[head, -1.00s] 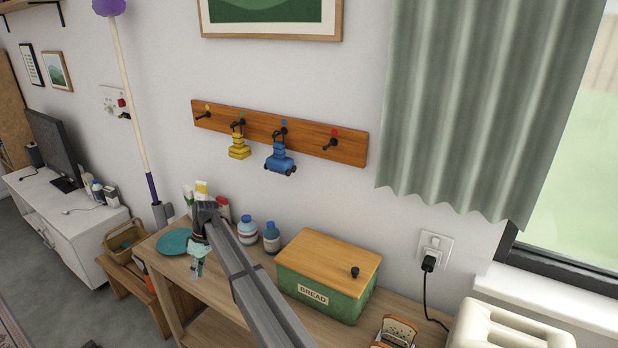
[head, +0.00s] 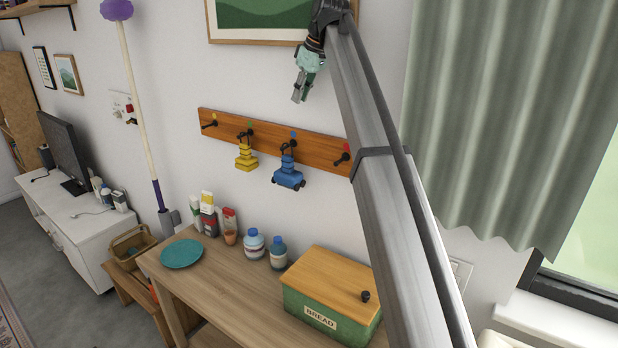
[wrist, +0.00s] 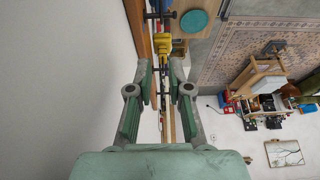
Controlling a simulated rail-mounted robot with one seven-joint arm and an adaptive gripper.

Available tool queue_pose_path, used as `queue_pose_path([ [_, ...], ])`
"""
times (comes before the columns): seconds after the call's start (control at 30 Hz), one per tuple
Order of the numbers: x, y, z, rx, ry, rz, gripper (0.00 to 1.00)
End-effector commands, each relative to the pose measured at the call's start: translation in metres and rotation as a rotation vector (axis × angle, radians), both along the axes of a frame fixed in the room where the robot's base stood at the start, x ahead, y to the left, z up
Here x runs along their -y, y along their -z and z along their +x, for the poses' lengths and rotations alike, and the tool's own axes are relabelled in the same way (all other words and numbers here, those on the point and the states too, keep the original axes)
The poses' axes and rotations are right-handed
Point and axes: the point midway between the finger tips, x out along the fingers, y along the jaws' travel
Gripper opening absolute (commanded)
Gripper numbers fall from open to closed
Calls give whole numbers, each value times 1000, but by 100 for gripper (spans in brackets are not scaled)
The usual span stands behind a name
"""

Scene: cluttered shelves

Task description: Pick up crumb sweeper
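A blue wheeled item (head: 288,179), which looks like the crumb sweeper, hangs from a black hook on the wooden wall rack (head: 321,151). A yellow stepped item (head: 246,157) hangs on the hook to its left. My gripper (head: 300,92) is in front of the wall, above the rack and the blue item and clear of both. In the wrist view my gripper's fingers (wrist: 161,78) are apart with nothing held. The yellow item (wrist: 164,46) shows beyond the fingertips there. The blue item is mostly hidden by the right finger.
A framed picture (head: 262,22) is behind my gripper, high on the wall. Below the rack, a wooden table holds a green bread box (head: 330,300), bottles (head: 254,243), condiments and a teal plate (head: 182,253). A curtain (head: 510,130) hangs at the right.

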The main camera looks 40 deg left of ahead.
Motion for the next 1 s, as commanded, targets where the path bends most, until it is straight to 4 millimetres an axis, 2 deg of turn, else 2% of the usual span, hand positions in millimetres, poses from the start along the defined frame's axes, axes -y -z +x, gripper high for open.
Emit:
queue_pose_path([
  [0.13,-5,13,-2,2,-1,0,19],
  [0.33,-20,50,-2,1,-1,1,19],
  [0.6,-38,89,-3,0,0,0,19],
  [0.8,-45,107,-3,1,-1,0,19],
  [1.0,-49,113,-4,1,-1,1,19],
])
